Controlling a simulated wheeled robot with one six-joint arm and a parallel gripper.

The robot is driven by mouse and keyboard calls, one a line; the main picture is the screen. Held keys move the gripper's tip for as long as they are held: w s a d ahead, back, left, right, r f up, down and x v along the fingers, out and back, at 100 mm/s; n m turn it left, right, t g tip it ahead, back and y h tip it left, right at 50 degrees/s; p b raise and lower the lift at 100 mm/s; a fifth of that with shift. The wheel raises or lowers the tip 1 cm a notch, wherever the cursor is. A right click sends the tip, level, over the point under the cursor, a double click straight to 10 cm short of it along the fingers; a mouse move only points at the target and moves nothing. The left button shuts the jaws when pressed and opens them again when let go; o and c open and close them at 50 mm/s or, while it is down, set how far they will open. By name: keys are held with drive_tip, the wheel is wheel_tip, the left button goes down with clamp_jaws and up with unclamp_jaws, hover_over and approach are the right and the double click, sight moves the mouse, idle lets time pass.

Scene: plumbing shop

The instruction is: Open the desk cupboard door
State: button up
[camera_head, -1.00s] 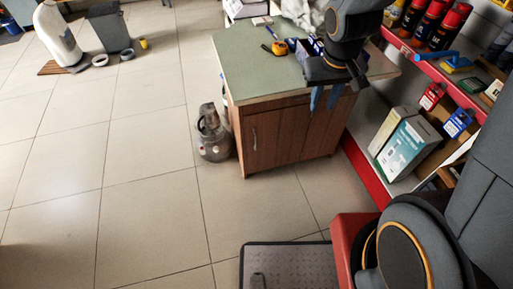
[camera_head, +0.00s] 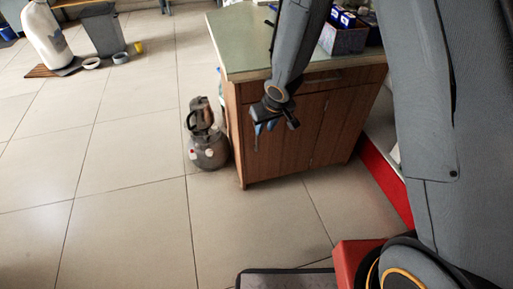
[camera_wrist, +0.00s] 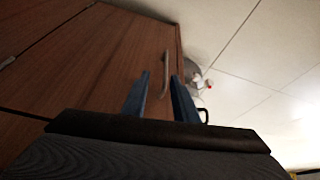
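The desk cupboard (camera_head: 310,130) is a brown wooden unit with a green top. Its left door (camera_head: 285,150) is closed and also fills the left of the wrist view (camera_wrist: 100,65). A slim metal bar handle (camera_wrist: 167,70) runs near that door's edge. My gripper (camera_head: 265,127) is in front of the upper part of the left door. In the wrist view, its two blue fingers (camera_wrist: 161,98) are spread apart, and the handle appears between them. The fingers do not visibly grip the handle, and I cannot tell how far they are from it in depth.
A grey metal canister (camera_head: 207,148) stands on the floor just left of the cupboard. A red-edged shelf base (camera_head: 385,180) is at the right. The tiled floor (camera_head: 130,190) to the left and front is mostly clear.

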sight(256, 149)
drive_tip(key=shift+a+b+x, duration=0.25)
drive_tip(key=shift+b+x, duration=0.8)
drive_tip(key=shift+x, duration=0.85)
drive_tip(key=shift+a+b+x, duration=0.2)
drive_tip(key=shift+b+x, duration=0.8)
drive_tip(key=shift+x, duration=0.85)
drive_tip(key=shift+a+b+x, duration=0.25)
drive_tip(key=shift+b+x, duration=0.8)
drive_tip(key=shift+x, duration=0.85)
drive_tip(key=shift+s+r, duration=0.1)
drive_tip(key=shift+s, duration=0.05)
clamp_jaws()
